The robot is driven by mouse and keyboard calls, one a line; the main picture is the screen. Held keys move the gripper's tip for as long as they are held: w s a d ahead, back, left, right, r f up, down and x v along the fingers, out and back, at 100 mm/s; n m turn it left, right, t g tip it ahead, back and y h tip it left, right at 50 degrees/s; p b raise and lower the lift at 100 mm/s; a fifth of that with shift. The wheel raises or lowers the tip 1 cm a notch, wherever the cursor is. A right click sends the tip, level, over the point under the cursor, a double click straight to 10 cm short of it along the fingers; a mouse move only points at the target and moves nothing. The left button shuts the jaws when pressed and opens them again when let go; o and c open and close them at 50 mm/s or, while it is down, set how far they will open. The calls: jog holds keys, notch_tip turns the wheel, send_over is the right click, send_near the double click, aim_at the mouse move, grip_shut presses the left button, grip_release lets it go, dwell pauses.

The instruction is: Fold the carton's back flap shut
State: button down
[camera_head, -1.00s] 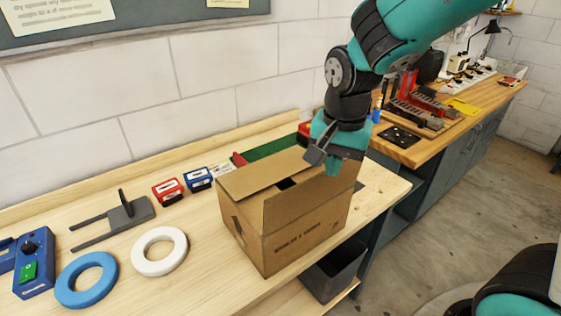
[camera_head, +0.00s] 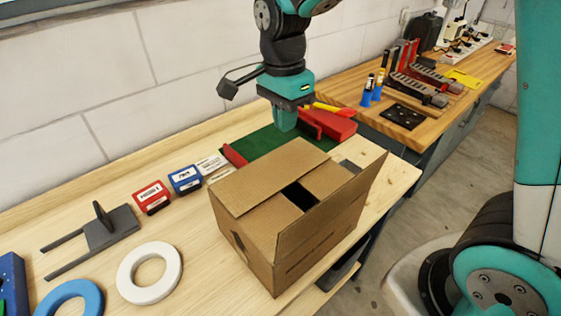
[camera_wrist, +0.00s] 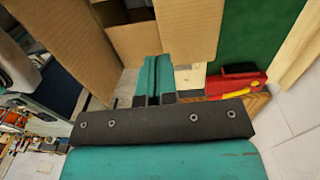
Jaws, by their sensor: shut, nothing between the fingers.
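The open-topped brown carton (camera_head: 258,245) stands near the bench's right end in the head view. One broad flap (camera_head: 262,180) lies nearly flat over its left part. Another flap (camera_head: 335,208) stands up along the right front side. A dark gap shows between the flaps; I cannot tell for sure which is the back flap. My gripper (camera_head: 284,122) is shut and empty, pointing down beyond the carton's far side, above the green mat (camera_head: 262,148). In the wrist view, the gripper's fingers (camera_wrist: 153,78) are together, with cardboard panels (camera_wrist: 190,28) beyond them.
Red and blue boxes (camera_head: 185,180), a grey forked part (camera_head: 105,228), a white ring (camera_head: 150,272) and a blue ring (camera_head: 70,300) lie left of the carton. A red holder (camera_head: 328,124) stands right of my gripper. The wall runs behind the bench.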

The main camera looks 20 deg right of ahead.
aim_at(286, 181)
jog(key=f+p, duration=0.1)
jog(key=f, duration=0.3)
jog(key=f+p, duration=0.1)
jog(key=f, duration=0.4)
jog(key=f+p, duration=0.2)
jog(key=f, duration=0.2)
jog(key=shift+s+f, duration=0.3)
jog(key=shift+s, duration=0.1)
jog(key=shift+f, duration=0.1)
